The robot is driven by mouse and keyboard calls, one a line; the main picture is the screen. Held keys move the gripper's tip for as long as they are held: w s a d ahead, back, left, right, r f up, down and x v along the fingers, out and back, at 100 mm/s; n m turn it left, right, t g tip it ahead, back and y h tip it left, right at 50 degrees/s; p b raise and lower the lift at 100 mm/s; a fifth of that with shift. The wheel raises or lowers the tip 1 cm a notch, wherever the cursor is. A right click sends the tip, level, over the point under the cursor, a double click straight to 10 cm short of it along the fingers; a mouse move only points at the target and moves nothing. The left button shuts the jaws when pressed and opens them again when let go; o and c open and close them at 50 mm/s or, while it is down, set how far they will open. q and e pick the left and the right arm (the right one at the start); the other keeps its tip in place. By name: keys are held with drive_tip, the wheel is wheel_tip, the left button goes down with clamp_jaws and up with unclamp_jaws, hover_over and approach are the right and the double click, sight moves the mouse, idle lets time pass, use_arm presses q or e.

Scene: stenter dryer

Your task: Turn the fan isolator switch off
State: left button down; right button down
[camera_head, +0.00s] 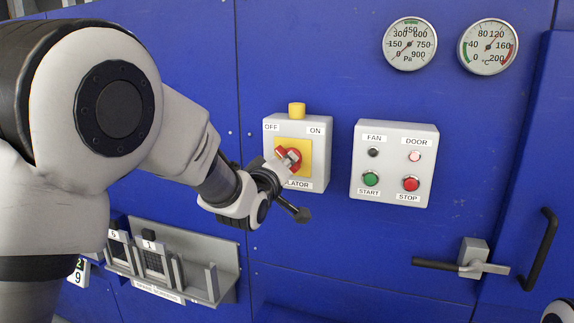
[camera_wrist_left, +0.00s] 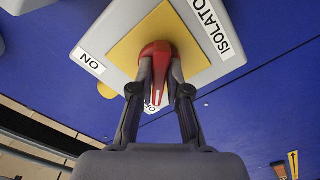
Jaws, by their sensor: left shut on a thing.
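The isolator box (camera_head: 314,180) is light grey with a yellow plate (camera_head: 305,146), mounted on the blue wall. It has OFF at its upper left, ON at its upper right and an ISOLATOR label below. Its red switch handle (camera_head: 294,157) is partly hidden by my left gripper (camera_head: 284,162). In the left wrist view, the two fingers of my left gripper (camera_wrist_left: 160,72) are shut on the red handle (camera_wrist_left: 155,50), one on each side. My right gripper is not in view.
A grey panel (camera_head: 392,190) with FAN and DOOR lamps and START and STOP buttons is right of the isolator. Two gauges (camera_head: 410,44) are above. A door latch (camera_head: 462,264) is lower right. A grey rack (camera_head: 205,264) is under my left arm.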

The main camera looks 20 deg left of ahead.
use_arm(q)
drive_tip(key=shift+r, duration=0.25)
drive_tip(key=c, duration=1.2)
unclamp_jaws()
drive_tip(key=shift+o, duration=0.2)
drive_tip(key=shift+s+a, duration=0.1)
drive_tip(key=shift+a, duration=0.05)
drive_tip(key=shift+s+f, duration=0.1)
drive_tip(key=shift+f, duration=0.05)
drive_tip(key=s, duration=1.1)
drive_tip(key=shift+s+a, duration=0.2)
drive_tip(key=shift+s, duration=0.2)
